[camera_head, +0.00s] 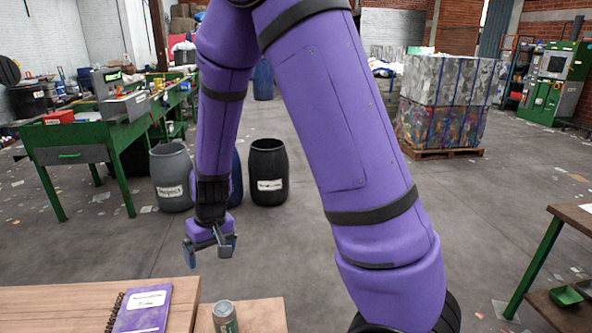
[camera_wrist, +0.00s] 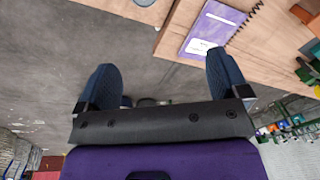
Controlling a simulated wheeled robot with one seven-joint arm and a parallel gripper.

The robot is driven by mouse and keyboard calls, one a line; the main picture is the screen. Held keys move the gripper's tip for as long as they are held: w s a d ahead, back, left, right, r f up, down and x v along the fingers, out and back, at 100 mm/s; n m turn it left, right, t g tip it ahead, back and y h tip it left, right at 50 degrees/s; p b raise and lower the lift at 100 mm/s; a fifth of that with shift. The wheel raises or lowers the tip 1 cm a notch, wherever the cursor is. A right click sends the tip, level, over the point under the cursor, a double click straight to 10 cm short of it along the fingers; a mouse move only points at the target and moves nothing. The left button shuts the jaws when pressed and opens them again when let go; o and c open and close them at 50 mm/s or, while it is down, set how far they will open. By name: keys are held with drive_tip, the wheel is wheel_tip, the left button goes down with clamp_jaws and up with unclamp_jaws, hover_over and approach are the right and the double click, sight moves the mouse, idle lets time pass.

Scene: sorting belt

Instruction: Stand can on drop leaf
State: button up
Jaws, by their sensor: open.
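A small green can with a grey top (camera_head: 225,316) stands upright on the narrower wooden board at the bottom of the head view. This board, which looks like the drop leaf (camera_head: 262,314), sits right of the main wooden table top (camera_head: 60,300), with a seam between them. The can's top also shows, cut off, at the upper edge of the wrist view (camera_wrist: 144,2). My gripper (camera_head: 209,252) is open and empty, past the boards' far edge and apart from the can. Its two blue-grey fingers (camera_wrist: 160,80) are spread, with floor between them.
A purple spiral notebook (camera_head: 143,309) lies on the table top left of the can. A grey bin (camera_head: 171,178) and a black bin (camera_head: 268,172) stand on the floor behind my gripper. A green-legged bench (camera_head: 75,145) is at left. The leaf around the can is clear.

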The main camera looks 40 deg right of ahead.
drive_tip(key=s+d+r+t, duration=0.1)
drive_tip(key=s+r, duration=0.3)
drive_tip(key=r, duration=0.5)
drive_tip(key=s+d+r+t, duration=0.15)
drive_tip(key=s+r, duration=0.25)
drive_tip(key=r, duration=0.4)
drive_tip(key=s+d+r+t, duration=0.1)
drive_tip(key=s+d+r, duration=0.1)
drive_tip(key=s+r, duration=0.3)
drive_tip(key=s+d+r+h, duration=0.1)
drive_tip(key=s+d+r, duration=0.1)
drive_tip(key=s+r, duration=0.3)
drive_tip(key=s, duration=0.4)
drive_tip(key=shift+s+d+t, duration=0.3)
drive_tip(key=shift+s+t, duration=0.05)
